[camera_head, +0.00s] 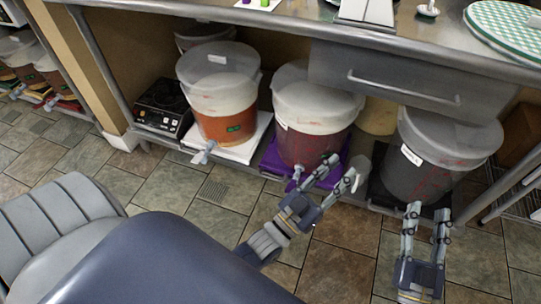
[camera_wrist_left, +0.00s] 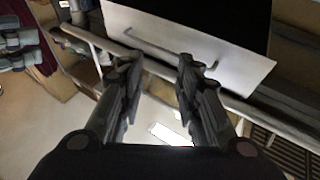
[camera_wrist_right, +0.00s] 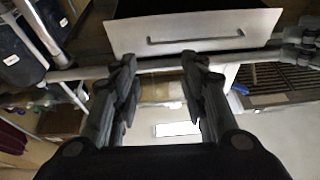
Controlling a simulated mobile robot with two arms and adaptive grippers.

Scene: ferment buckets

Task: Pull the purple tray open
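The purple tray (camera_head: 269,166) sits low under the counter, beneath the middle bucket (camera_head: 305,140) of dark red liquid, whose spigot (camera_head: 297,174) points out over the tray's front. My left gripper (camera_head: 341,169) overlaps the tray's right front part in the head view and hides some of it. Its two fingers are apart with nothing between them; I cannot tell if it touches the tray. The left wrist view shows its open fingers (camera_wrist_left: 157,68), but I cannot make out the tray there. My right gripper (camera_head: 428,210) is open and empty in front of the right bucket.
An orange-filled bucket (camera_head: 222,95) on a white tray (camera_head: 238,150) stands left of the purple tray. A red-marked bucket (camera_head: 435,160) on a black tray stands right. A closed grey drawer (camera_head: 385,75) hangs above. The tiled floor in front is clear.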

